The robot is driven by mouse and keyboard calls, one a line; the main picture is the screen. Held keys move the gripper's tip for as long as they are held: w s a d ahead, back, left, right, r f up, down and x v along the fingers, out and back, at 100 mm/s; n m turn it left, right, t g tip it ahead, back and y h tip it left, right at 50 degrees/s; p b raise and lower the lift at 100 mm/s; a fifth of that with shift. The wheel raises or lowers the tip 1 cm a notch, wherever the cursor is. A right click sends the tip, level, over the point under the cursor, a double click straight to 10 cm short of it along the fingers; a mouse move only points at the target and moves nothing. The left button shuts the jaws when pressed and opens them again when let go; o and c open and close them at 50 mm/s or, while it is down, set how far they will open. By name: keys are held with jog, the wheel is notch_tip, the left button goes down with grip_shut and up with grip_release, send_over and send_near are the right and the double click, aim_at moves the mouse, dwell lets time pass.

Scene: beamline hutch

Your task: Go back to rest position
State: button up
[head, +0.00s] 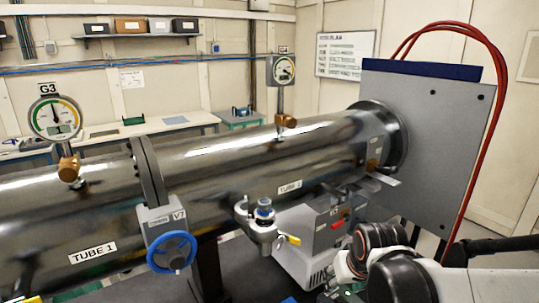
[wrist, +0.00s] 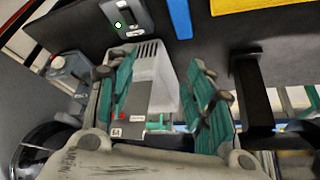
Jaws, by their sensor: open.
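My gripper (wrist: 160,65) shows in the wrist view with its two green-padded fingers spread wide and nothing between them. Behind the gap is a pale grey box (wrist: 172,72) with a vented top, a red button and a small label. In the head view my black and white arm reaches in from the lower right. Its end is low, beside the pale grey box (head: 300,255) under the tube; the fingers are mostly hidden there.
A large steel tube (head: 220,165) with gauges and a blue-wheeled valve (head: 172,251) crosses the view. A grey panel (head: 425,140) with red hoses stands close to my arm at the right. A small valve fitting (head: 263,222) juts from the tube. A workbench (head: 180,121) lines the back wall.

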jog(key=s+d+r+t+b, duration=0.1)
jog(key=s+d+r+b, duration=0.1)
jog(key=s, duration=1.2)
jog(key=r+b, duration=0.1)
jog(key=b, duration=0.1)
jog(key=shift+m+t+b, duration=0.3)
jog(key=shift+t+b, duration=0.05)
jog(key=shift+t, duration=0.05)
